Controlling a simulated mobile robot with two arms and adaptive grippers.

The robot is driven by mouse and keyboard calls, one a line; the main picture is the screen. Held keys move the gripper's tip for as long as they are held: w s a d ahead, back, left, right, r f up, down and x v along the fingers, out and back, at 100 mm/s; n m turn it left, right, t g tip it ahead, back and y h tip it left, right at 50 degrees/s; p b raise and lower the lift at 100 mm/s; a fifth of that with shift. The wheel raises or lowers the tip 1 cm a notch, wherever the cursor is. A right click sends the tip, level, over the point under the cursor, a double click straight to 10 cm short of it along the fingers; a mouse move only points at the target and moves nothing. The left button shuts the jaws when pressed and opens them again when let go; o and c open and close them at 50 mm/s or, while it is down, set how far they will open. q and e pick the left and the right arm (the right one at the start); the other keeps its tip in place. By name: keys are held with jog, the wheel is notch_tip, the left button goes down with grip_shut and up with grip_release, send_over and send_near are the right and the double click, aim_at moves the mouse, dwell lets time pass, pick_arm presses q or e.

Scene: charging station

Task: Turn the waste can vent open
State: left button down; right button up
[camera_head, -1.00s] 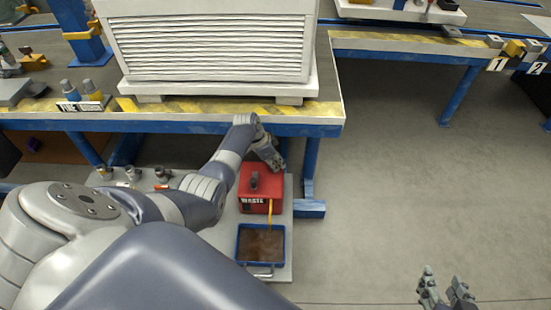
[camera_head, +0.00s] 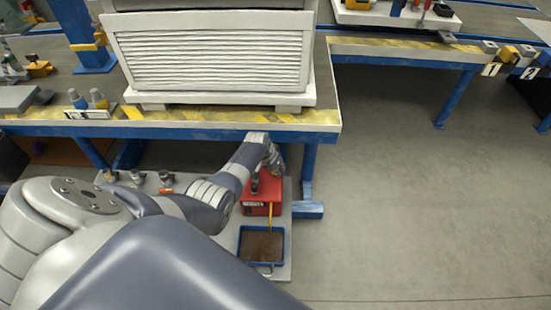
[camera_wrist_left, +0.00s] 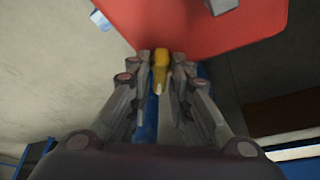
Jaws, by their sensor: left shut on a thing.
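The red waste can (camera_head: 262,208) sits on a pale low platform under the bench, partly hidden behind my left forearm and wrist. It also fills the top of the left wrist view (camera_wrist_left: 215,25). My left gripper (camera_head: 276,165) is at the can's far top side. In the left wrist view my left gripper (camera_wrist_left: 161,75) is shut on a small yellow piece (camera_wrist_left: 160,62) beside the red can, which looks like the vent. How far it is turned cannot be told. My right gripper is not in view.
A blue-rimmed tray (camera_head: 240,246) of brown liquid stands in front of the can, below a yellow spout (camera_head: 271,215). The bench edge (camera_head: 200,127) and a blue leg (camera_head: 308,175) are close to my left arm. The floor to the right is clear.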

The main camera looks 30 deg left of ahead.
pick_arm(q)
jog(key=n+y+p, duration=0.1)
jog(key=n, duration=0.1)
jog(key=shift+d+n, duration=0.1)
jog(key=shift+n, duration=0.2)
jog(key=shift+n+y, duration=0.3)
jog(key=shift+n, duration=0.4)
jog(key=shift+n+g, duration=0.3)
jog(key=shift+n, duration=0.4)
jog(key=shift+n+y, duration=0.5)
jog(key=shift+n, duration=0.1)
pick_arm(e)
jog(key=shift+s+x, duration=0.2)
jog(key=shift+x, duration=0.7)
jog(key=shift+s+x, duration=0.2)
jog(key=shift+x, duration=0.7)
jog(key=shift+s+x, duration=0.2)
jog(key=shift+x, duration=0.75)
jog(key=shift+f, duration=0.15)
pick_arm(q)
jog(key=c, duration=1.6)
grip_release()
jog(key=shift+c, duration=0.2)
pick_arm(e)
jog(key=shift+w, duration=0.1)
